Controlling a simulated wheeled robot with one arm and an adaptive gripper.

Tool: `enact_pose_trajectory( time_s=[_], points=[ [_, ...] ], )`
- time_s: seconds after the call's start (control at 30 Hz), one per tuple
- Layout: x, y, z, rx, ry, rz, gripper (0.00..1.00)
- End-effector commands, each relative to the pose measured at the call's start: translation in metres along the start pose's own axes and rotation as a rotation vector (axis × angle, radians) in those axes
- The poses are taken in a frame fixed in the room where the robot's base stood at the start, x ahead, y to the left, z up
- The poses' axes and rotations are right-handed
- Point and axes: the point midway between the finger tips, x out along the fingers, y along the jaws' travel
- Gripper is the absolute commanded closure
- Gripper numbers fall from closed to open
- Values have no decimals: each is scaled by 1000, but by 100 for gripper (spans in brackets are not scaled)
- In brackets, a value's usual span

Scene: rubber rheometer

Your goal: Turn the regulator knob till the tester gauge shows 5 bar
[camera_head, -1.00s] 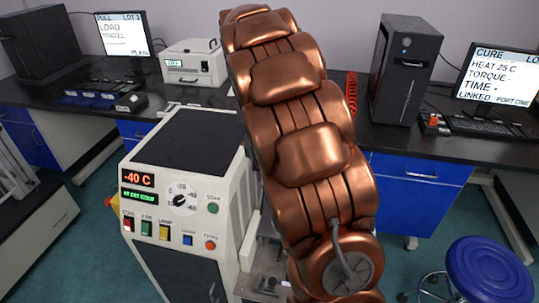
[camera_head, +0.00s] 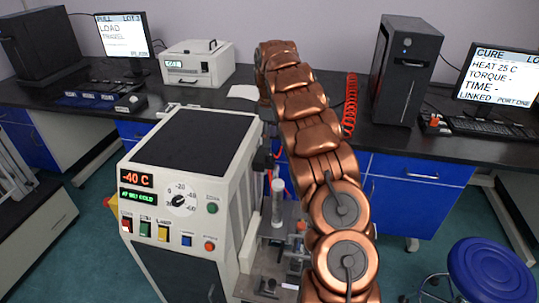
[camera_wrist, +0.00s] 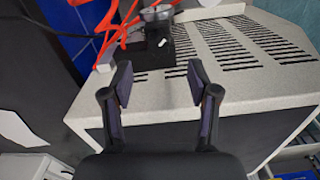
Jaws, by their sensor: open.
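My gripper (camera_wrist: 160,80) is open and empty in the wrist view, its two dark fingers apart above a pale vented housing (camera_wrist: 225,90). Beyond the fingertips, near the top, is a black block (camera_wrist: 150,55) with a small white mark and a round silver-rimmed part (camera_wrist: 156,14) above it. These look like the regulator and its gauge, but I cannot tell for sure, and no reading is legible. The fingers do not appear to touch the block. In the head view my copper arm hides the gripper, and I cannot make out the regulator knob there.
Red hose (camera_wrist: 108,28) loops beside the block. A dark bench (camera_head: 440,145) runs behind; a blue stool (camera_head: 490,270) stands at right.

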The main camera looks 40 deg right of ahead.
Motion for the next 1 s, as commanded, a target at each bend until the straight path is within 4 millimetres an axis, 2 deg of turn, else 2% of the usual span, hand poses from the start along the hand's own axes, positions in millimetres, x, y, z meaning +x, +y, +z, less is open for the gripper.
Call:
enact_pose_trajectory(
  time_s=[0.27, 0.8, 1.0],
  points=[
    [10, 3, 0, -8, 3, 0, 40],
    [75, 2, 0, -7, 2, 0, 40],
    [79, 2, 0, -7, 4, 1, 40]
  ],
)
